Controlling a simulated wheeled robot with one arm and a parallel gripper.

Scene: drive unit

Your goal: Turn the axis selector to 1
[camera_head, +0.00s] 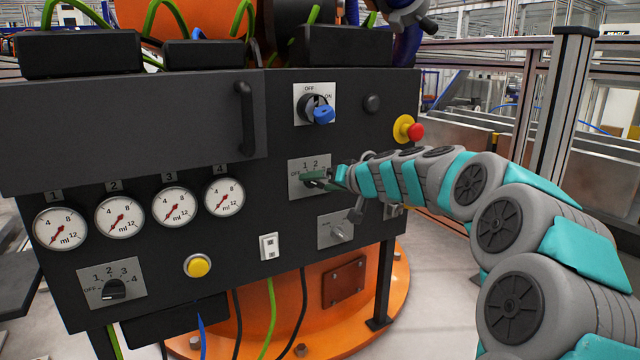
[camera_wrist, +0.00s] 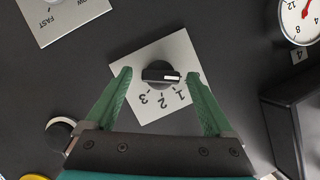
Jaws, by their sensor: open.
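The selector plate in front of my gripper (camera_head: 297,190) is light grey with numbers 1, 2 and 3. It carries a dark selector knob, partly hidden by my gripper in the head view. In the wrist view, the plate (camera_wrist: 188,54) appears upside down, and the black knob (camera_wrist: 158,75) has a white line lying about level, not along the 1. The OFF mark is hidden there, and I cannot tell exactly which mark the knob points at. My gripper (camera_wrist: 159,74) is open, with one green finger on each side of the knob and gaps beside it.
A speed knob plate (camera_head: 336,230) is below right. The drawer handle (camera_head: 245,118) sticks out to the left. Another selector (camera_head: 113,289) is lower left.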

